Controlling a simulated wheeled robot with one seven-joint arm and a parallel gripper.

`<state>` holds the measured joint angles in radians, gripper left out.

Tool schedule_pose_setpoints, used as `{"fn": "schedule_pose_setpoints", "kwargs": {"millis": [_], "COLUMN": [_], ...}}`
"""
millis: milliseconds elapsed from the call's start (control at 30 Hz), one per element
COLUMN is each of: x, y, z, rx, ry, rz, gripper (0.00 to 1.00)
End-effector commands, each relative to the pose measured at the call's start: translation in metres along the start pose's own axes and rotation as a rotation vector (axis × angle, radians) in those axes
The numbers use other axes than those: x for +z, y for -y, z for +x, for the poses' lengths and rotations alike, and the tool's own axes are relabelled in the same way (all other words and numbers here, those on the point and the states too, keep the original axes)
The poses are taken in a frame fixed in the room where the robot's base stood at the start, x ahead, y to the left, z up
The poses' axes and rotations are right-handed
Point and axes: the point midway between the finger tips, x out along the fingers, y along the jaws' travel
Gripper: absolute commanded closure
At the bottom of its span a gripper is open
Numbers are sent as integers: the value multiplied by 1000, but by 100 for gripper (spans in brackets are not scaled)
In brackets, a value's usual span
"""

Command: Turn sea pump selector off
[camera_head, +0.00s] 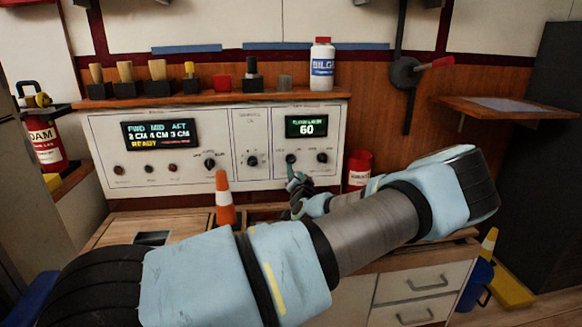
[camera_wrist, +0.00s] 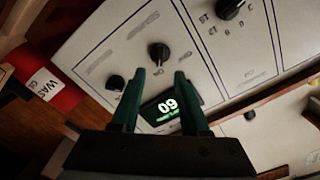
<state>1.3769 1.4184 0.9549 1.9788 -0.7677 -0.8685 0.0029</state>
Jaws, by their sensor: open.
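The selector knobs are on a white control panel (camera_head: 225,168); their labels are too small to read, so I cannot tell which is the sea pump selector. My gripper (camera_head: 292,170) is open and empty, just in front of the right-hand section. In the wrist view, my gripper (camera_wrist: 157,72) has its two green fingers apart. A black knob (camera_wrist: 158,53) lies just beyond and between the fingertips; contact cannot be judged. This appears to be the left knob (camera_head: 291,158) under the "60" display (camera_head: 306,126). The right knob (camera_head: 322,157) stands beside it.
A middle-section knob (camera_head: 252,161) and left-section knob (camera_head: 210,163) are nearby. An orange cone (camera_head: 224,200) stands before the panel. A red can (camera_head: 359,168) is at its right. A white bottle (camera_head: 321,64) and several handled blocks line the shelf above.

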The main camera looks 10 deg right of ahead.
Motion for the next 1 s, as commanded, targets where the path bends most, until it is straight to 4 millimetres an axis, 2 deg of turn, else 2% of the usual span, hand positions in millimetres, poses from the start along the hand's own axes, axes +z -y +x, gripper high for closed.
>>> {"fn": "schedule_pose_setpoints", "kwargs": {"millis": [33, 200, 400, 800, 1000], "x": [1, 2, 1, 1, 1], "y": [1, 0, 0, 0, 0], "z": [11, 42, 67, 74, 74], "rx": [-2, -1, -1, 0, 0], "ry": [0, 1, 2, 2, 2], "rz": [-1, 0, -1, 0, -1], "gripper": [55, 55, 55, 55, 76]}}
